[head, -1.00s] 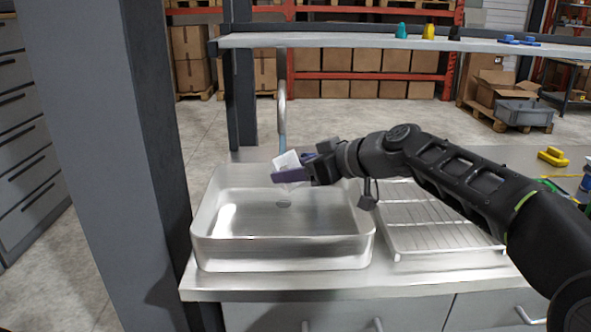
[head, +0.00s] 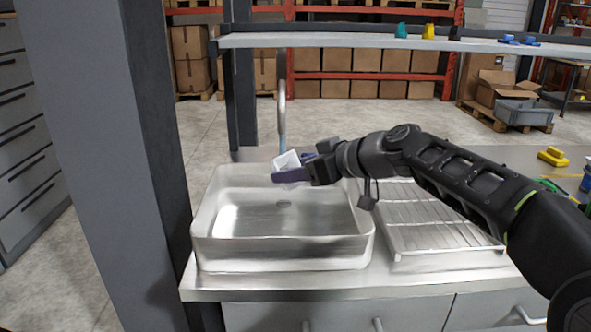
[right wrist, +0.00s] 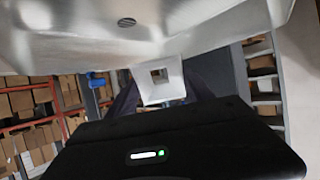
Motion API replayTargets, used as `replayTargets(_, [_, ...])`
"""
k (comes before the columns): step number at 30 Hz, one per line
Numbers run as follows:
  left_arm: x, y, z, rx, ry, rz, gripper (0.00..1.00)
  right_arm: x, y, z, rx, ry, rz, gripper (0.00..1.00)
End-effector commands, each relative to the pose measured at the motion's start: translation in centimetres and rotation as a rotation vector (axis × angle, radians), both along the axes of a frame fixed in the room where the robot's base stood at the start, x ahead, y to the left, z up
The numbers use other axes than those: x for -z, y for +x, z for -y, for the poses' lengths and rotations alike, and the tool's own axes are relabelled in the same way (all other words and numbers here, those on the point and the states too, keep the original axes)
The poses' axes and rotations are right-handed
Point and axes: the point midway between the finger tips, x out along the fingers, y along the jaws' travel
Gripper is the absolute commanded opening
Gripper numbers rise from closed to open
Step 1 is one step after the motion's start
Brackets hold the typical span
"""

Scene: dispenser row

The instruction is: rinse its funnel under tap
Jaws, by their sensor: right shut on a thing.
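The white funnel (head: 286,160) is held over the back of the metal sink (head: 208,225), tilted. My right gripper (head: 294,174), with dark purple fingers, is shut on it. In the right wrist view the funnel (right wrist: 149,94) shows a square opening between the fingers. The tap (head: 282,95) stands behind the sink. A pale bluish length below its spout looks like water and comes down at the funnel; I cannot tell whether it enters the opening. My left gripper is out of view.
A ribbed drainboard (head: 435,225) lies right of the sink. A grey post (head: 100,130) stands close on the left. A shelf (head: 350,41) spans behind, bearing a teal funnel (head: 401,31) and a yellow one (head: 429,31). A yellow object (head: 552,156) lies on the right counter.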

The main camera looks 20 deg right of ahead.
Motion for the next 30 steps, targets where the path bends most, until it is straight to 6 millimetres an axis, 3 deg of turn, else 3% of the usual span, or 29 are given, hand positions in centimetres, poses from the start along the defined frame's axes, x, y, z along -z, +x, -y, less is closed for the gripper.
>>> replayTargets(19, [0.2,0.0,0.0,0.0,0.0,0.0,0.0,0.0,-0.2,0.0,0.0,0.0,0.001,0.18])
replayTargets(30, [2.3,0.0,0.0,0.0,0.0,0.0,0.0,-0.4,-3.5,-0.9,0.001,-0.002,0.004,0.18])
